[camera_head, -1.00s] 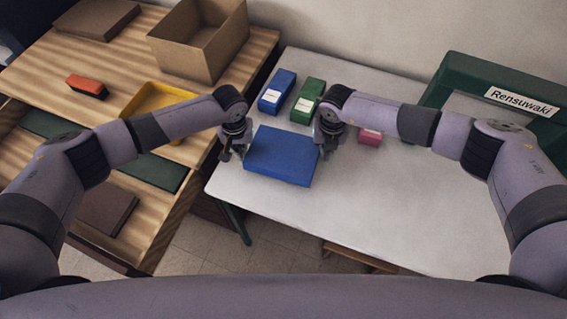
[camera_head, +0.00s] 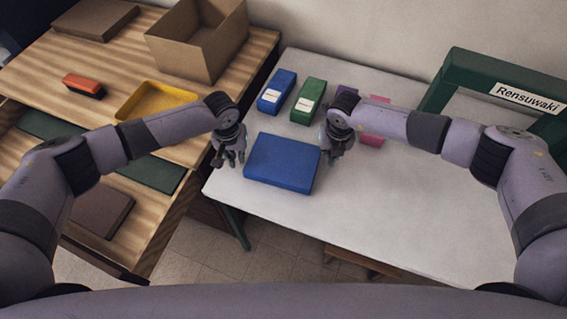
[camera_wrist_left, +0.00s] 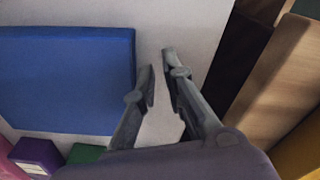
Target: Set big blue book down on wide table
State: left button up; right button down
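The big blue book (camera_head: 283,162) lies flat on the wide white table (camera_head: 400,205), near its front left part. It also shows in the left wrist view (camera_wrist_left: 65,80), resting on the pale top. My left gripper (camera_head: 228,158) is beside the book's left edge, apart from it. In the left wrist view its two fingers (camera_wrist_left: 160,75) stand apart with nothing between them. My right gripper (camera_head: 334,157) is just beyond the book's right edge and does not appear to hold it. Its finger gap is too small to make out.
A blue box (camera_head: 277,92), a green box (camera_head: 308,101), a purple box (camera_head: 346,92) and a pink box (camera_head: 376,128) stand behind the book. A green frame labelled Rensuwaki (camera_head: 500,75) stands at right. A wooden desk (camera_head: 60,60) at left holds a cardboard box (camera_head: 200,45) and yellow tray (camera_head: 135,105).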

pick_arm(q)
jog(key=shift+o, duration=0.6)
jog(key=shift+a, duration=0.1)
pick_arm(e)
jog(key=c, duration=2.4)
grip_release()
jog(key=c, duration=1.9)
grip_release()
jog(key=shift+d, duration=0.15)
jog(key=shift+r, duration=0.1)
pick_arm(q)
notch_tip(320, 180, up, 12)
jog(key=shift+s, duration=0.4)
pick_arm(e)
notch_tip(320, 180, up, 12)
jog(key=shift+s, duration=0.4)
pick_arm(q)
jog(key=shift+f, duration=0.1)
pick_arm(e)
jog(key=shift+f, duration=0.2)
